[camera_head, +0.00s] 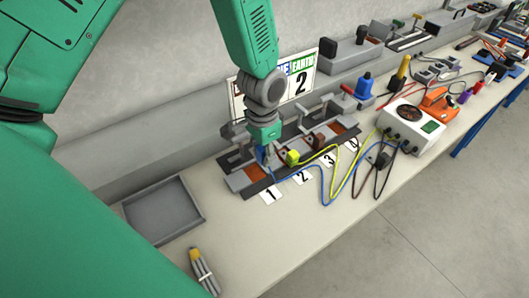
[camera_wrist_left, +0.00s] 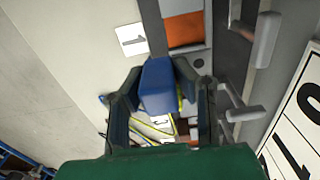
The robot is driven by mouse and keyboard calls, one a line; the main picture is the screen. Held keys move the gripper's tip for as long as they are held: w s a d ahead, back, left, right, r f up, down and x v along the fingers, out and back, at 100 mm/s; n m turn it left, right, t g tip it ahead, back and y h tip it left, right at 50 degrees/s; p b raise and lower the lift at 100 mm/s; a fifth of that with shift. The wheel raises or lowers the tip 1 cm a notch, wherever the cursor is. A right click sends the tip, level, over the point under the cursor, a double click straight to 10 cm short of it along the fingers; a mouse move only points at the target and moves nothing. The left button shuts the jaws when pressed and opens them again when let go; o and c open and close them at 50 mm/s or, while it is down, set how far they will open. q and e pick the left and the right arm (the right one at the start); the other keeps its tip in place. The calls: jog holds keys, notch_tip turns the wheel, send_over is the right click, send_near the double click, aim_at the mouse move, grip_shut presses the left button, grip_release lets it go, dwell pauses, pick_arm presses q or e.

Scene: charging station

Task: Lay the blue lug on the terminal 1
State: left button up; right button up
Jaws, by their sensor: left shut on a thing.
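My left gripper (camera_head: 264,153) comes down from above over the terminal rack and is shut on the blue lug (camera_head: 260,156). The lug also shows in the left wrist view (camera_wrist_left: 157,84), held between the two dark fingers. Terminal 1 is the brown-orange plate (camera_head: 255,175) at the near left end of the rack, behind the card marked 1 (camera_head: 271,194). In the left wrist view its orange plate (camera_wrist_left: 184,30) is bare, and the lug appears just below it in the picture. The gap between lug and plate is hard to judge. My right gripper is not in view.
A yellow lug (camera_head: 292,157) sits at the rack near card 2 (camera_head: 302,177). Blue, yellow and dark cables loop over the table front toward a white meter box (camera_head: 413,127). A grey tray (camera_head: 163,212) stands left. Clamp handles rise behind the terminals.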

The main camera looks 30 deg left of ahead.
pick_arm(q)
jog(key=shift+a+f, duration=0.1)
jog(key=shift+a, duration=0.45)
jog(key=f, duration=0.1)
jog(key=a+f, duration=0.1)
jog(key=b, duration=0.1)
jog(key=shift+a+f, duration=0.25)
jog(key=shift+f, duration=0.15)
jog(key=shift+d+f+b, duration=0.65)
jog(key=shift+d+f, duration=0.05)
jog(key=shift+f, duration=0.35)
jog(key=shift+d+f, duration=0.4)
jog(key=shift+a+f, duration=0.1)
jog(key=shift+a, duration=0.4)
jog(key=shift+a+f, duration=0.1)
jog(key=shift+a, duration=0.35)
jog(key=shift+d+r, duration=0.2)
jog(key=shift+d, duration=1)
jog(key=shift+a+f, duration=0.2)
jog(key=shift+a, duration=0.35)
jog(key=shift+d+r, duration=0.1)
jog(key=shift+d, duration=0.15)
jog(key=shift+r, duration=0.1)
jog(key=shift+a, duration=0.4)
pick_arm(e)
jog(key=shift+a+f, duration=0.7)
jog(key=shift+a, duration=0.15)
